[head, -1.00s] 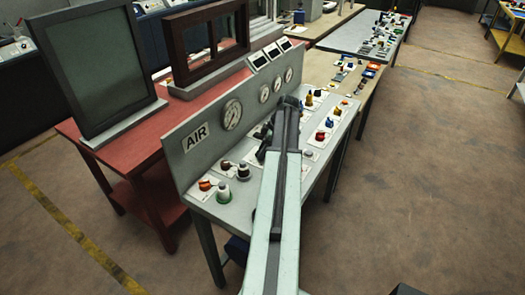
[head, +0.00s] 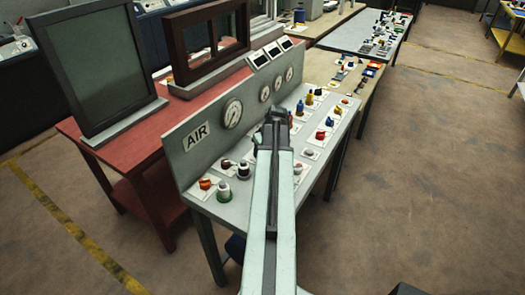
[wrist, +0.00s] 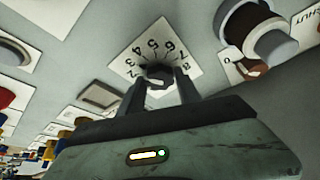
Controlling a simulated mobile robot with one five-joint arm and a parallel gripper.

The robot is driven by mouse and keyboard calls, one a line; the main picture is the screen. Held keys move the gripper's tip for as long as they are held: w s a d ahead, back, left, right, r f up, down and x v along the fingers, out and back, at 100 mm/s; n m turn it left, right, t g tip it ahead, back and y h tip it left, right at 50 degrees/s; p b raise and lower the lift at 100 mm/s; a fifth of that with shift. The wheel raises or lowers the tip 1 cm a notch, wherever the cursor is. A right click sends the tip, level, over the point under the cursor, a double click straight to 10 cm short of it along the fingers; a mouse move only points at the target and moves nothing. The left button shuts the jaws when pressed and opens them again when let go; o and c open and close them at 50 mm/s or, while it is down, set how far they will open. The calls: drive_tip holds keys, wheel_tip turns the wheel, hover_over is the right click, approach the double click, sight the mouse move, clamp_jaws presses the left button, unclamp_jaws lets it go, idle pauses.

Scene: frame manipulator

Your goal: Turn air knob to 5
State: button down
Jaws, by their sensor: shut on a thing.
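A dark round knob (wrist: 157,72) sits on a white dial plate (wrist: 183,48) with printed numbers, 3 to 8 readable in the wrist view. My gripper (wrist: 161,80) is shut on this knob, one finger on each side. A light mark shows on the knob's near side, but I cannot tell which number it points to.
A large round gauge (head: 233,113) is on the upright panel. An orange knob (head: 206,183) and a white-and-green knob (head: 223,190) stand to the left of my arm. Several coloured knobs stand close on the right. A wide brown and white knob (wrist: 257,27) is near my gripper.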

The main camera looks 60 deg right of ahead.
drive_tip(key=m+h, duration=0.1)
drive_tip(key=m, duration=0.1)
drive_tip(key=m+g, duration=0.1)
drive_tip(key=m, duration=0.2)
drive_tip(key=shift+w+a+h, duration=0.15)
drive_tip(key=shift+a+h, duration=0.05)
drive_tip(key=shift+h, duration=0.2)
drive_tip(key=m+g, duration=0.1)
drive_tip(key=m, duration=0.2)
drive_tip(key=m+g, duration=0.1)
drive_tip(key=m, duration=0.1)
drive_tip(key=shift+w+m+h, duration=0.2)
drive_tip(key=shift+m+h, duration=0.2)
drive_tip(key=shift+a, duration=0.1)
drive_tip(key=c, duration=0.8)
unclamp_jaws()
drive_tip(key=shift+c, duration=0.2)
drive_tip(key=shift+r, duration=0.1)
drive_tip(key=p+v, duration=0.7)
drive_tip(key=shift+r, duration=0.3)
